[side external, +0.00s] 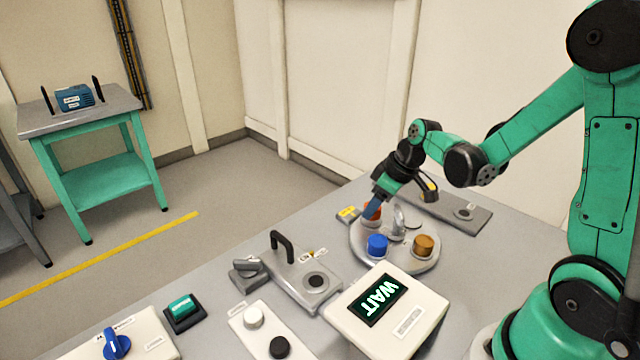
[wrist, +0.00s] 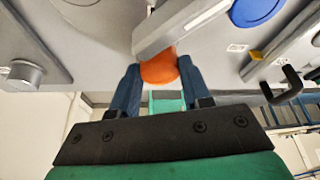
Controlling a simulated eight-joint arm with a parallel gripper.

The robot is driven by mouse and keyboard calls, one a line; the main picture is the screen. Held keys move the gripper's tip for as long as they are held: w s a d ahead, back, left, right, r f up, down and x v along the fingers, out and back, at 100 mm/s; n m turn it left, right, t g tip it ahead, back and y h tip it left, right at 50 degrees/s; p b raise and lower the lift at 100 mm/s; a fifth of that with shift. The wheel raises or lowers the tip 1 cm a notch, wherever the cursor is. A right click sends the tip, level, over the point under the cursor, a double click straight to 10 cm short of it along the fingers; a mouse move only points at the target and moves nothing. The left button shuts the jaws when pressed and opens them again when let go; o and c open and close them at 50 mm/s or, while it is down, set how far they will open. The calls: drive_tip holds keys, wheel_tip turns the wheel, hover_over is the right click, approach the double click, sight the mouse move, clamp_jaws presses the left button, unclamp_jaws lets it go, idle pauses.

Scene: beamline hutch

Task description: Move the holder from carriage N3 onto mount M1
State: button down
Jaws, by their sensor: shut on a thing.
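An orange-red holder (side external: 372,212) is on the far-left side of the round grey turntable (side external: 424,262). My gripper (side external: 371,208) tilts down over it, its blue fingers closed on it. In the wrist view, the orange holder (wrist: 160,68) sits between my blue fingertips (wrist: 158,75), partly covered by a grey bar (wrist: 180,25). A blue holder (side external: 377,245) and an orange-brown holder (side external: 424,246) also stand on the turntable. A grey plate with a dark round seat (side external: 317,281) and another plate with a round seat (side external: 465,213) are nearby. I cannot read which is M1 or N3.
A black handle (side external: 282,243) rises from the front plate. A green side table (side external: 100,180) stands far left.

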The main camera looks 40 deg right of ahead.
drive_tip(key=shift+f, duration=0.55)
idle(0.4)
drive_tip(key=shift+c, duration=1.6)
unclamp_jaws()
drive_tip(key=shift+r, duration=0.1)
drive_tip(key=shift+v, duration=2.6)
drive_tip(key=shift+s+a+r, duration=0.1)
drive_tip(key=shift+a+r, duration=0.15)
drive_tip(key=shift+a, duration=0.05)
drive_tip(key=s+a+r+m+t, duration=0.1)
drive_tip(key=s+a+r, duration=0.1)
drive_tip(key=a, duration=0.3)
drive_tip(key=s+a+r+m+t+h, duration=0.1)
drive_tip(key=a+r+m, duration=0.1)
drive_tip(key=a, duration=0.3)
drive_tip(key=shift+s+a+r+t, duration=0.25)
drive_tip(key=shift+s+r+t, duration=0.15)
drive_tip(key=shift+r, duration=0.05)
